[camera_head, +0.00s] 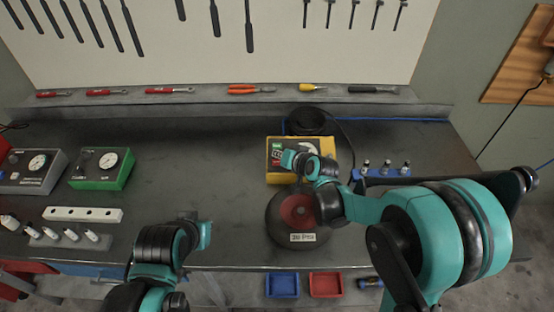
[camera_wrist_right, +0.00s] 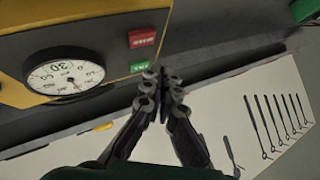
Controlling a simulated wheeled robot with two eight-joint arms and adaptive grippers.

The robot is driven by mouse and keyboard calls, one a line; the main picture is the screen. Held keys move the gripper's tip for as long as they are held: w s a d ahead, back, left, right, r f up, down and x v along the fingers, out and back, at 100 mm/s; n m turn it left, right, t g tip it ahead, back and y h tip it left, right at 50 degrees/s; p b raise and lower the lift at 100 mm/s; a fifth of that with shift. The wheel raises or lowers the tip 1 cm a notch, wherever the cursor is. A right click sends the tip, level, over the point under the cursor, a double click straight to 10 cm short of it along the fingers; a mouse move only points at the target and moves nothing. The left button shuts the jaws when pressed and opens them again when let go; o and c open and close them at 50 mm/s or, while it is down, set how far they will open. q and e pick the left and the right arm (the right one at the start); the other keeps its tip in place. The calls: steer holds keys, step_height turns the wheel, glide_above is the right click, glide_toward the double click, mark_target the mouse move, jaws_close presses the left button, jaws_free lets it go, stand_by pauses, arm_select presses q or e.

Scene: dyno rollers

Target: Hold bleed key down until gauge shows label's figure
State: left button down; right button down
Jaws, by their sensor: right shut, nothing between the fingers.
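A yellow box (camera_head: 273,172) stands toward the back of the bench, partly hidden by my right arm. In the right wrist view the yellow box (camera_wrist_right: 130,15) shows upside down with a round white gauge (camera_wrist_right: 62,76), a red key (camera_wrist_right: 142,37) and a green key (camera_wrist_right: 139,66). The gauge's exact reading is too small to tell. My right gripper (camera_wrist_right: 163,84) is shut and empty, its tips close beside the green key; contact is unclear. A black round thing with a red top (camera_head: 297,210) bears a white label (camera_head: 303,238), apparently "38 PSI". My left gripper (camera_head: 204,234) is at the front, fingers unclear.
A green gauge box (camera_head: 102,168) and a grey one (camera_head: 28,170) stand at the left. A white block (camera_head: 82,214) lies nearby. Blue (camera_head: 282,285) and red (camera_head: 326,285) trays sit below the front edge. The bench's middle left is clear.

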steer(key=r, duration=0.1)
steer(key=r+p, duration=0.1)
steer(key=shift+s+r, duration=0.3)
stand_by(0.6)
steer(key=s+d+r+g+h, duration=0.1)
steer(key=s+d+h, duration=0.1)
steer(key=s+d, duration=0.55)
steer(key=s+d+r+n+g+h, duration=0.15)
steer(key=s+d, duration=0.25)
steer(key=s, duration=0.6)
steer(key=s+d+r+h, duration=0.1)
steer(key=s+d+h, duration=0.1)
steer(key=s+d, duration=0.5)
step_height(320, 180, down, 6)
steer(key=s+a+b, duration=0.1)
steer(key=s+b, duration=0.1)
steer(key=b, duration=0.3)
steer(key=shift+s, duration=0.4)
